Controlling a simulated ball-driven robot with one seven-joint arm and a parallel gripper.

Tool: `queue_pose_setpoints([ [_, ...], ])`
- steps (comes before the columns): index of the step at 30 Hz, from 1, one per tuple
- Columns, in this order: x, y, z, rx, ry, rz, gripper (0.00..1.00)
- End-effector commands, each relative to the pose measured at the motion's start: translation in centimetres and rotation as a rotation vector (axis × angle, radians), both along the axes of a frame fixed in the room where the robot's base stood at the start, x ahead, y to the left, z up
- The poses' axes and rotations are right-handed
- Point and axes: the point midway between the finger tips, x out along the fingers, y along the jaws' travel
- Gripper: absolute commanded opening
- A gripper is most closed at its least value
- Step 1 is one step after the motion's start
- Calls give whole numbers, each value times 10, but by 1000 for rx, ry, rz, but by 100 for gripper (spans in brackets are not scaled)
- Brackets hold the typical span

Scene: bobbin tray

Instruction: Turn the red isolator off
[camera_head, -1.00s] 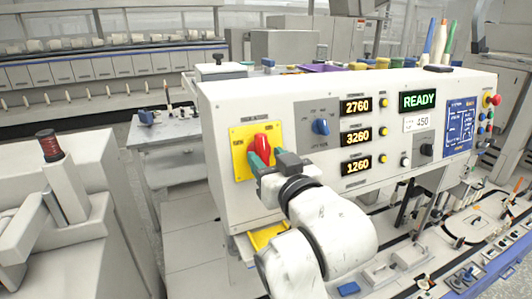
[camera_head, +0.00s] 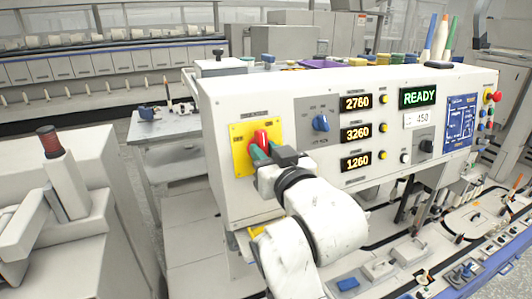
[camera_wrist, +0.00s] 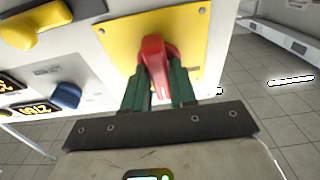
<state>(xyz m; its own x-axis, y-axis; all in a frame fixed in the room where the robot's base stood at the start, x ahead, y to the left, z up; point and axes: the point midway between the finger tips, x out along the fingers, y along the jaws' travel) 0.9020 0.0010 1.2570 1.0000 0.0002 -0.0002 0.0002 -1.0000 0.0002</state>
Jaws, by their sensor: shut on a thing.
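The red isolator handle (camera_head: 261,138) sits on a yellow plate (camera_head: 240,160) at the left of the white control panel. In the wrist view the handle (camera_wrist: 154,58) points toward me between the two green fingers, on its yellow plate (camera_wrist: 118,42). My gripper (camera_head: 258,152) is at the handle with its fingers on either side; it also shows in the wrist view (camera_wrist: 160,88). It is shut on the red handle. The fingers and wrist hide the lower part of the handle and plate in the head view.
A blue knob (camera_head: 321,123) is right of the yellow plate, near my gripper. Number displays (camera_head: 356,133), a READY display (camera_head: 418,96) and a red button (camera_head: 496,96) are farther right. Open floor shows left of the panel.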

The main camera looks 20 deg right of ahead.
Motion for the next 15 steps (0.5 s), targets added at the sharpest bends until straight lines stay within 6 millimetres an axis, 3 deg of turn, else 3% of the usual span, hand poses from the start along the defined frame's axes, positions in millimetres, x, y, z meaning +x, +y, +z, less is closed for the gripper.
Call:
queue_pose_setpoints([
  [15,0,-1,3,-134,0,32,0],
])
